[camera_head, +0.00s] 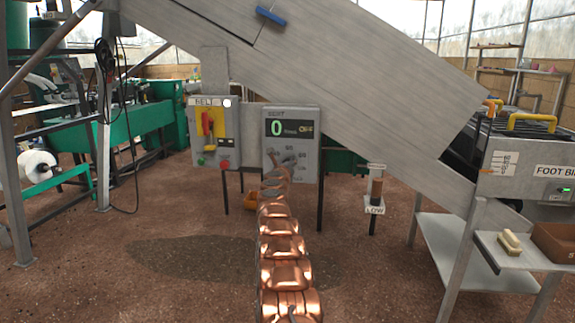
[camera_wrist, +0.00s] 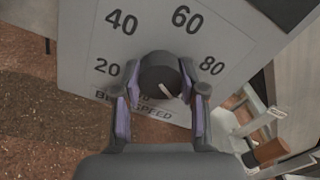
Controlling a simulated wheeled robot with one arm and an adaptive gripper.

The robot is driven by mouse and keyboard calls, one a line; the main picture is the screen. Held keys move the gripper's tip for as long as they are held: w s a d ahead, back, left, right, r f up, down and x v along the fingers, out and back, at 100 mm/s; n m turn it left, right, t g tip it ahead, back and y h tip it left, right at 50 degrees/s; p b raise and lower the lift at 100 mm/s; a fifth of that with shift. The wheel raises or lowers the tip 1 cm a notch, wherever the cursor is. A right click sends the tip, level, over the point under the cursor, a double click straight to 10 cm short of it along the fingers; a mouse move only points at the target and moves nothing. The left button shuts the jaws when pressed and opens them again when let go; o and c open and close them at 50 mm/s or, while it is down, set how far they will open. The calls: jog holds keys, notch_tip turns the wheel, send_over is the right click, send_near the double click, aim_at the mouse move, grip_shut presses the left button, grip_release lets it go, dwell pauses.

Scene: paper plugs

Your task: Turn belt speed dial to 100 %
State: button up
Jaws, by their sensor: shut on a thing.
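The belt speed dial is a dark round knob (camera_wrist: 158,72) on a grey panel (camera_wrist: 82,50). Around it I read 20 at left, 40 and 60 above and 80 at right. The knob's white line points down and to the right in the wrist view; a number there is not readable. My gripper (camera_wrist: 160,98) has one finger on each side of the knob and is shut on it. In the head view my gripper (camera_head: 278,172) is at the lower left of the display box (camera_head: 310,170), hiding the dial.
A belt control box (camera_head: 214,130) with a red switch on yellow stands just left. A post with a LOW sign (camera_head: 374,209) stands at right. A metal shelf (camera_head: 455,250) is farther right. Brown floor is open in front.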

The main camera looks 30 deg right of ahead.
jog(key=o, duration=1.1)
jog(key=shift+o, duration=0.2)
jog(key=shift+a, duration=0.15)
jog(key=v, duration=0.7)
dwell(0.4)
jog(key=shift+s, duration=0.15)
jog(key=shift+a, duration=0.1)
